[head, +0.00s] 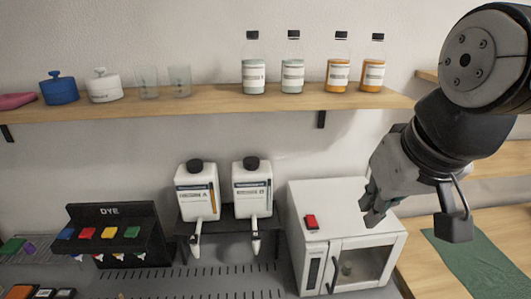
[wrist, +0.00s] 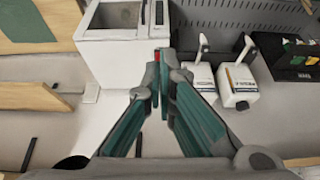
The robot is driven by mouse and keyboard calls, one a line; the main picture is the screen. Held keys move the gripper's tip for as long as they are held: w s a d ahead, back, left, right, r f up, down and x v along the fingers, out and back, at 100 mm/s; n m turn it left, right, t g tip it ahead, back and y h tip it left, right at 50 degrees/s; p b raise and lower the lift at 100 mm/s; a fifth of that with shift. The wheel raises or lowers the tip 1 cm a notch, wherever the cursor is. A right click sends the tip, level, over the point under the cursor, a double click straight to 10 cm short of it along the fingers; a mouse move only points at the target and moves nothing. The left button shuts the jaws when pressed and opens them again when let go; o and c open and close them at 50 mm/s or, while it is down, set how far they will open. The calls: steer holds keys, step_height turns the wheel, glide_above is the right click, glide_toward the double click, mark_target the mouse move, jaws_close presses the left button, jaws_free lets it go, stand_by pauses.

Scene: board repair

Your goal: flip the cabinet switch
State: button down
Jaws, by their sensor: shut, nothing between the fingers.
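The white cabinet (head: 348,203) stands on the grey bench, with a glass door at its front. Its red switch (head: 311,221) sits on the left part of the cabinet's top. My gripper (head: 371,217) is shut and empty, above the right part of the cabinet and to the right of the switch in the head view. In the wrist view, my gripper (wrist: 161,62) has its fingertips at the switch (wrist: 157,56), which they partly hide. I cannot tell whether they touch it. The cabinet also shows in the wrist view (wrist: 103,60).
Two white dispenser bottles (head: 197,190) (head: 252,188) stand left of the cabinet. A black DYE rack (head: 110,212) is farther left. A wooden shelf (head: 215,104) with bottles and jars runs above. A green cloth (head: 475,259) lies on the wooden table at right.

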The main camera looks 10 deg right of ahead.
steer(key=w+f+g+b, duration=0.1)
steer(key=w+f, duration=0.2)
steer(key=w, duration=1)
steer(key=g+b, duration=0.2)
glide_above(310, 217)
steer(key=s, duration=0.4)
step_height(310, 217, down, 7)
steer(key=shift+w, duration=0.25)
steer(key=shift+f, duration=0.15)
steer(key=w+f, duration=0.1)
steer(key=f, duration=0.3)
steer(key=w+f+p, duration=0.1)
steer(key=f, duration=0.4)
steer(key=w+f+p, duration=0.1)
steer(key=f, duration=0.3)
steer(key=shift+f, duration=0.25)
